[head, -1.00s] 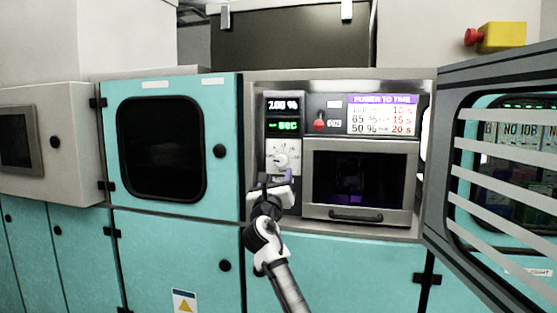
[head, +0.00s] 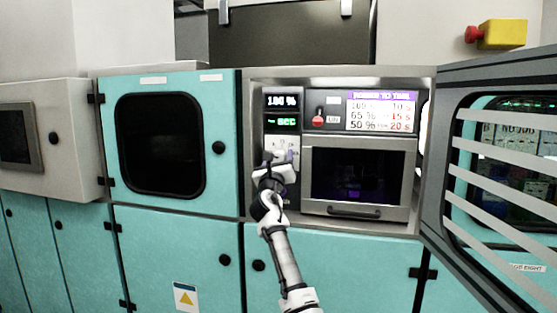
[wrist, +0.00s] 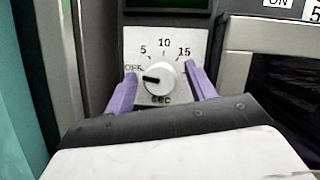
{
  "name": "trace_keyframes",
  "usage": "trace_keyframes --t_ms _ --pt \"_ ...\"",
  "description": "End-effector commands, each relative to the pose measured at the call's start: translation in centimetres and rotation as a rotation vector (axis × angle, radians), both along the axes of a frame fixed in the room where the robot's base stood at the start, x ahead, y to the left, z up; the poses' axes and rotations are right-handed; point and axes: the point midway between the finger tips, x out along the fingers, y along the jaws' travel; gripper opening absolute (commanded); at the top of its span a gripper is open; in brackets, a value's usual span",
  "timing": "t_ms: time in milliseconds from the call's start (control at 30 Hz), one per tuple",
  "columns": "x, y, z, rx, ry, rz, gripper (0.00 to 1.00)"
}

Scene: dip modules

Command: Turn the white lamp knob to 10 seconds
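The white lamp knob (wrist: 159,78) sits on a pale dial plate marked OFF, 5, 10, 15 and "sec" in the wrist view. Its dark pointer aims left, at or close to OFF. My gripper (wrist: 159,84) is open, with one purple finger on each side of the knob and a visible gap on both sides. The display (head: 282,102) above reads 100 %, and a green "sec" display (head: 282,122) shows no clear number.
A red toggle switch (head: 318,117) and a power-to-time chart (head: 381,112) are right of the displays. Below them is a drawer with a dark window (head: 354,176). A slatted door (head: 440,160) stands open at the right; a closed teal door (head: 226,180) is at the left.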

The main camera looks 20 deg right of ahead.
Motion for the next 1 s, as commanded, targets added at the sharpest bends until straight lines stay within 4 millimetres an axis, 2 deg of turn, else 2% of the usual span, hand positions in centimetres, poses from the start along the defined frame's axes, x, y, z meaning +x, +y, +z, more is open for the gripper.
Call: trace_keyframes --t_ms 33,333,667,1000 --pt "-0.01 0.0 -0.01 0.0 0.0 0.0 0.5" --pt "-0.01 0.01 -0.03 0.0 0.0 0.0 0.11" --pt "0.02 0.11 -0.14 0.04 -0.027 0.001 0.11" --pt "0.11 0.25 -0.25 0.233 -0.156 0.001 0.11"
